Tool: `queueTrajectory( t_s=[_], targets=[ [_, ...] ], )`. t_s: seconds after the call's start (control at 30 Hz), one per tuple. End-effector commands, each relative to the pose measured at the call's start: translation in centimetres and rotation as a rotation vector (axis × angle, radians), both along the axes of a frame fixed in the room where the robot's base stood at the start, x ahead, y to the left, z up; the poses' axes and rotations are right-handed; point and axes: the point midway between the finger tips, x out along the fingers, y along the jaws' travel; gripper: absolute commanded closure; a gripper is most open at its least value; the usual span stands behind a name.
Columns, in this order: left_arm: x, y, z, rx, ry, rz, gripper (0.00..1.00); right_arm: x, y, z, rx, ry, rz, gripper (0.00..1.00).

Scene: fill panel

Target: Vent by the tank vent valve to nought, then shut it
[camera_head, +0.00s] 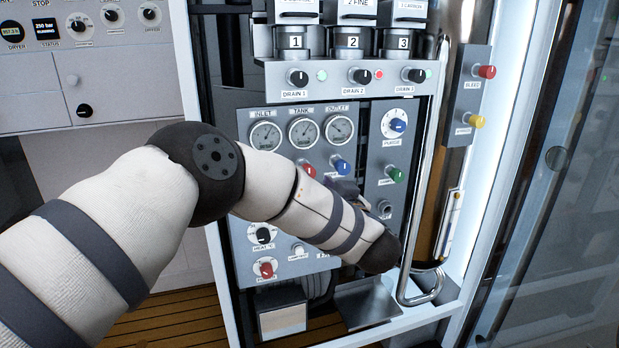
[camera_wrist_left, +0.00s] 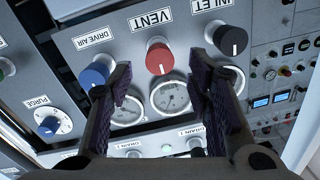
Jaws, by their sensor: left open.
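The vent valve is a red knob (camera_wrist_left: 160,58) under the VENT label in the left wrist view. It also shows as a red knob (camera_head: 309,170) below the gauges in the head view, just above my forearm. My left gripper (camera_wrist_left: 160,68) is open and empty. Its two dark fingers point at the panel, one to each side of the red knob's line; I cannot tell whether they touch it. In the head view my forearm hides most of this gripper. The tank gauge (camera_head: 303,131) is the middle dial of three; its reading is too small to tell. My right gripper is out of view.
A blue drive air knob (camera_wrist_left: 96,75) and a black inlet knob (camera_wrist_left: 230,40) flank the vent knob closely. A purge knob (camera_head: 397,125) and a green knob (camera_head: 395,175) are to the right. A bent pipe (camera_head: 420,180) runs down beside the panel.

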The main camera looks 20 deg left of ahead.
Motion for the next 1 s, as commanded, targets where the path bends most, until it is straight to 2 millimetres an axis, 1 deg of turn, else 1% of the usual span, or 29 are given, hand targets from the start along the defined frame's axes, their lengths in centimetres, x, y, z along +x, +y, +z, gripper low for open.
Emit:
queueTrajectory(
  t_s=[0.03,0.1,0.2,0.3,0.5,0.53,0.57,0.6,0.67,0.7,0.73,1.0],
  targets=[
    [0.8,0.7,-0.6,-0.002,0.006,0.004,0.54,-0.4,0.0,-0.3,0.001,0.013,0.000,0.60],
    [1.9,1.4,-0.5,-0.001,0.005,0.001,0.54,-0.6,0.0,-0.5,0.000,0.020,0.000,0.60],
    [2.8,2.1,-0.4,-0.001,0.004,0.000,0.54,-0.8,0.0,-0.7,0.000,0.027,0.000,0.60],
    [3.2,2.4,-0.2,0.000,0.002,-0.002,0.54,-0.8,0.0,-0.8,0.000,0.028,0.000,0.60],
    [3.2,2.4,0.0,0.000,0.000,-0.002,0.54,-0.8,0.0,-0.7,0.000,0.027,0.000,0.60],
    [3.2,2.4,0.0,0.000,0.000,-0.002,0.57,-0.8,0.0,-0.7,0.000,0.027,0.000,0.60],
    [3.2,2.4,0.0,0.000,0.000,-0.002,0.63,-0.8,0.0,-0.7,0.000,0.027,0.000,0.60],
    [3.2,2.4,0.0,0.000,0.000,-0.002,0.72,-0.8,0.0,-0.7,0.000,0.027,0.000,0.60],
    [3.2,2.4,0.0,0.000,0.000,-0.002,0.86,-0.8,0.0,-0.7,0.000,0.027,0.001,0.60],
    [3.2,2.4,0.0,0.000,0.000,-0.002,0.95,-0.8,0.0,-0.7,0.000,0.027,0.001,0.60],
    [3.2,2.4,0.0,0.000,0.000,-0.002,1.00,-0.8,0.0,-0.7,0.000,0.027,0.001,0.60],
    [3.2,2.4,0.0,-0.012,-0.009,-0.001,1.00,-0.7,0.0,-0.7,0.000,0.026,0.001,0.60]
  ],
)
